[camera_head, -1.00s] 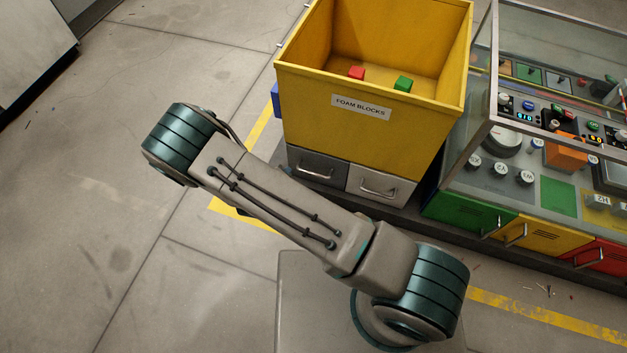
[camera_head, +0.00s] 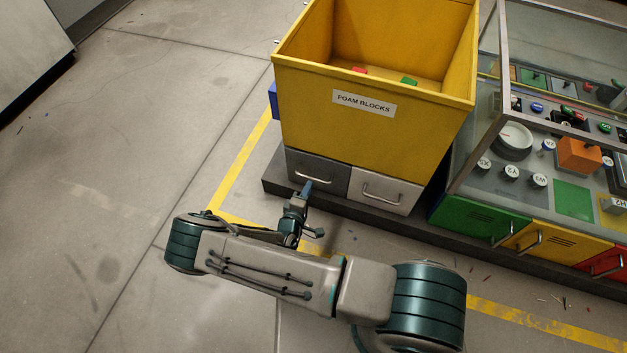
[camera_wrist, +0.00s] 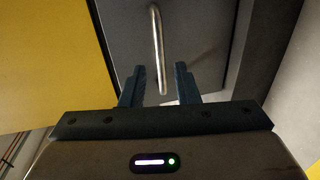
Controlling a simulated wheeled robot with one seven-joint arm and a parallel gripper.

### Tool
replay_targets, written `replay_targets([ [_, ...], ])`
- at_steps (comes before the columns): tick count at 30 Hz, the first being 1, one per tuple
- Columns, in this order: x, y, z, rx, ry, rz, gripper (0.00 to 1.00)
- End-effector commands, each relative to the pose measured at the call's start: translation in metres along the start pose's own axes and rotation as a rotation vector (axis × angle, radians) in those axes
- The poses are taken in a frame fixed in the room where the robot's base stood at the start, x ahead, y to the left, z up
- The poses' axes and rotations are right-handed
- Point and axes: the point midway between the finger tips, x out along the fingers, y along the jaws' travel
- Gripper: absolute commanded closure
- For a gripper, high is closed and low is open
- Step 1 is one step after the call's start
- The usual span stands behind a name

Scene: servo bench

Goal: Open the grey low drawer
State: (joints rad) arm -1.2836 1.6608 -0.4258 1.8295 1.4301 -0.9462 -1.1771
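The grey low drawer (camera_head: 318,174) is the dark grey left one of two under the yellow bin, and it looks shut. Its bar handle (camera_head: 312,179) runs across its front. My gripper (camera_head: 306,187) is close in front of this drawer, by the handle. In the wrist view, the two fingers of my gripper (camera_wrist: 159,84) are apart with nothing held. The handle (camera_wrist: 157,50) shows beyond them, its near end lined up with the gap. I cannot tell whether the handle is between the fingertips or still ahead of them.
A paler drawer (camera_head: 383,190) with its own handle sits right beside it. The yellow bin (camera_head: 400,130) labelled FOAM BLOCKS stands above both. A dark plinth (camera_head: 275,181) juts out below. A glass-cased bench (camera_head: 462,215) stands at the right. The floor at left is clear.

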Motion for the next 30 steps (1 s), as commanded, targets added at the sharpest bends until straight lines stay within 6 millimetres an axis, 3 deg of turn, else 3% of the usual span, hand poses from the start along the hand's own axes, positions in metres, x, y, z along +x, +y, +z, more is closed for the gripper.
replay_targets([
  [3, 0.026, -0.002, 0.001, 0.000, -0.001, 0.002, 0.72],
  [9, 0.054, -0.002, 0.001, 0.001, -0.001, -0.001, 0.72],
  [22, 0.065, 0.000, 0.000, 0.001, 0.001, -0.002, 0.72],
  [23, 0.065, 0.000, 0.000, 0.001, 0.001, -0.002, 0.75],
  [26, 0.065, 0.000, 0.000, 0.001, 0.000, -0.002, 1.00],
  [30, 0.065, 0.000, 0.000, 0.001, 0.000, -0.002, 1.00],
])
